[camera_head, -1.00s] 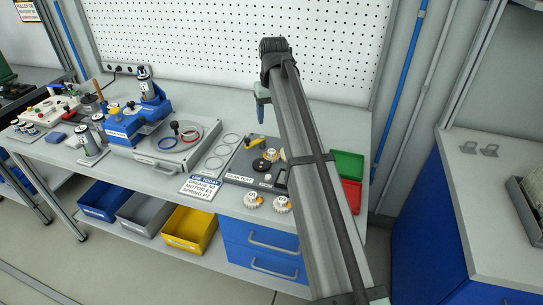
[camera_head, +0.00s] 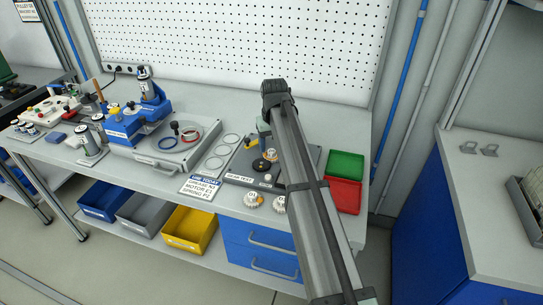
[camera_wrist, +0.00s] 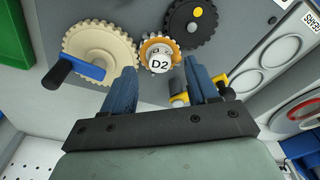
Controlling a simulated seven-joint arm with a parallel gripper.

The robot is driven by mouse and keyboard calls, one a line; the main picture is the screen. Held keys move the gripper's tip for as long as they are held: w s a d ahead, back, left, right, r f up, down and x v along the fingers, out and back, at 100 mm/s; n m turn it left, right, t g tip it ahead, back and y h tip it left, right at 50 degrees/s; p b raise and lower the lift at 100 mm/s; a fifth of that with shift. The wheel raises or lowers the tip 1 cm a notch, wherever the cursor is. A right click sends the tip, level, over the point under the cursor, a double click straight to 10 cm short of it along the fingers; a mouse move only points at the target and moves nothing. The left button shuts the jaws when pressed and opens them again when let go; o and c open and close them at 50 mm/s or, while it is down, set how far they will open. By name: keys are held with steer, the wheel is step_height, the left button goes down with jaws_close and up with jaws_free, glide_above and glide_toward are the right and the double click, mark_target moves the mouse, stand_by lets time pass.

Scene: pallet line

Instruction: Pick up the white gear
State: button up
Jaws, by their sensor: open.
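A large cream-white gear (camera_wrist: 100,50) lies at the upper left of the wrist view, with a blue crank and black handle over its lower edge. A small orange-rimmed gear with a white cap marked D2 (camera_wrist: 159,53) sits beside it. My gripper (camera_wrist: 163,78) is open, with the D2 gear just ahead between its blue fingers and nothing held. In the head view my arm hides the fingertips and the large gear. Two loose whitish gears stand near the bench's front edge, a left one (camera_head: 252,199) and a right one (camera_head: 279,204), partly behind my arm.
The grey gear plate (camera_head: 238,178) carries a dark gear (camera_wrist: 195,22) and a yellow part with a black knob (camera_head: 254,142). A green tray (camera_head: 346,165) and red tray (camera_head: 343,195) lie right of my arm. A pegboard (camera_head: 235,40) stands behind.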

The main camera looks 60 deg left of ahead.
step_height(320, 180, down, 2)
steer(key=shift+a+f, duration=0.1)
steer(key=shift+f, duration=0.05)
jaws_close()
stand_by(0.5)
